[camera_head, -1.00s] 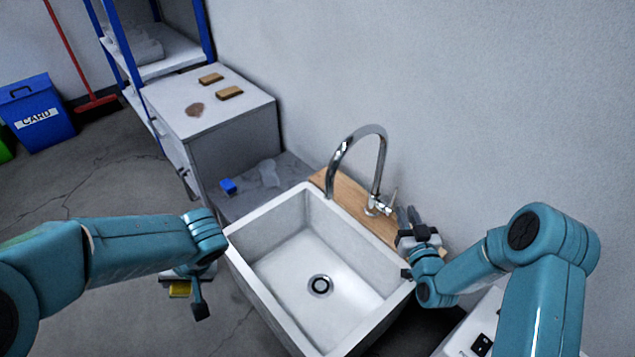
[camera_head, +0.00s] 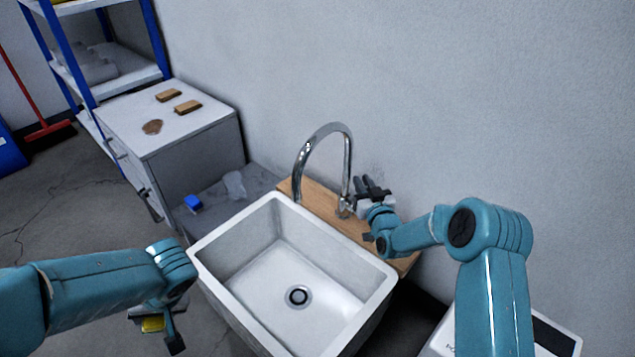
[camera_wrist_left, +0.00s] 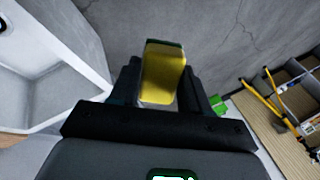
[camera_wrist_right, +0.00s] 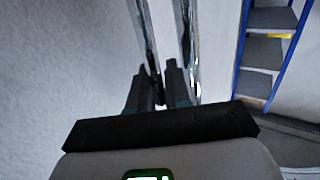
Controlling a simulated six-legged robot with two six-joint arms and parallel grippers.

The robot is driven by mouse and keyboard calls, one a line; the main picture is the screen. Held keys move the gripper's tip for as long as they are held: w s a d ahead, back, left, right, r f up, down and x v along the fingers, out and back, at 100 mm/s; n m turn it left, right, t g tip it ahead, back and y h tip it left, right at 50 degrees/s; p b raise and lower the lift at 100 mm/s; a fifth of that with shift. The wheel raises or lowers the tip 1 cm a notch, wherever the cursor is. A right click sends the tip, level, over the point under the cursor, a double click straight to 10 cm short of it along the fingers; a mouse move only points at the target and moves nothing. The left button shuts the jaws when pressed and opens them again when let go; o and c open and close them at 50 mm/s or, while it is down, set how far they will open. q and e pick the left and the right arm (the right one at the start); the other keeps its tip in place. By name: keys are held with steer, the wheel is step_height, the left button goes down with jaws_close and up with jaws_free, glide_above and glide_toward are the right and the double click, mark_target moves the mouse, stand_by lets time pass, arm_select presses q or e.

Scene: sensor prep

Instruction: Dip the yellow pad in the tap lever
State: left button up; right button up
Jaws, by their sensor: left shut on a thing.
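The yellow pad (camera_wrist_left: 163,75), with a dark green top edge, is clamped between the fingers of my left gripper (camera_wrist_left: 164,88). In the head view the yellow pad (camera_head: 152,324) hangs low, outside the sink's left side. The chrome tap (camera_head: 348,160) arches over the back of the white sink (camera_head: 245,243); its lever (camera_head: 350,203) is at the base, partly hidden by my right gripper. My right gripper (camera_head: 371,188) is just right of the tap. In the right wrist view its fingers (camera_wrist_right: 160,80) are close together before the chrome; contact with the lever is unclear.
A wooden board (camera_head: 318,196) lies behind the sink. A white cabinet (camera_head: 120,118) holds brown blocks. The sink basin is empty, and the wall is close behind the tap.

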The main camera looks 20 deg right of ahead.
jaws_close()
steer(key=shift+s+a+n+t, duration=0.35)
steer(key=shift+a+n+t, duration=0.05)
steer(key=shift+a+n, duration=0.2)
steer(key=shift+o, duration=1.3)
jaws_free()
